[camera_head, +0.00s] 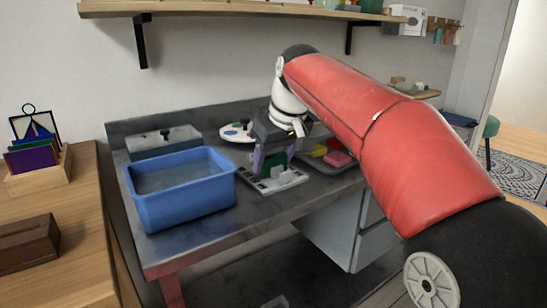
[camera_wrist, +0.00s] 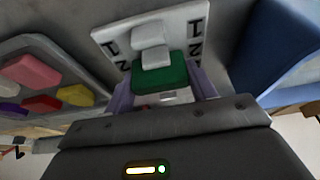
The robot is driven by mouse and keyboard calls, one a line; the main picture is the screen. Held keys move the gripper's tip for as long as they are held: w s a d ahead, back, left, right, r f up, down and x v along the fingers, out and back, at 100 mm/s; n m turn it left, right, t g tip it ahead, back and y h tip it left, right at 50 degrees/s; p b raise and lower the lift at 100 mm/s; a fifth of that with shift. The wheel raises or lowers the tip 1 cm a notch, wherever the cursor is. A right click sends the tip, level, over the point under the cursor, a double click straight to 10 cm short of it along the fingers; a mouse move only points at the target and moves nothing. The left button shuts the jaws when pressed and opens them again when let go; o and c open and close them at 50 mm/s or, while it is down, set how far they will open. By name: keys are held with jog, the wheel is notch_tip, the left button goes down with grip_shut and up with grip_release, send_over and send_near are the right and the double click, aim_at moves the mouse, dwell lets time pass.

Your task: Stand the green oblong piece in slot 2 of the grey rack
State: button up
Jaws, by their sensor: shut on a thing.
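The green oblong piece (camera_wrist: 160,76) is held between the two purple-grey fingers of my gripper (camera_wrist: 163,88). In the head view the green piece (camera_head: 276,161) shows below my gripper (camera_head: 268,163), over the grey rack (camera_head: 286,183). In the wrist view the rack (camera_wrist: 110,34) lies just beyond the piece, with pale raised blocks in its middle and marks 1 and 2 along both sides. The piece overlaps the rack near the 2 marks. I cannot tell whether its lower edge is inside a slot or above it.
A blue basin (camera_head: 185,205) stands left of the rack, close by in the wrist view (camera_wrist: 285,50). A tray (camera_wrist: 62,45) with pink, yellow, red and purple pieces lies on the other side. A palette (camera_head: 236,132) and a grey box (camera_head: 163,140) are behind. A shelf (camera_head: 230,11) hangs above.

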jog(key=shift+f, duration=0.1)
jog(key=o, duration=1.1)
notch_tip(320, 180, up, 5)
jog(key=p, duration=0.5)
jog(key=shift+r, duration=1)
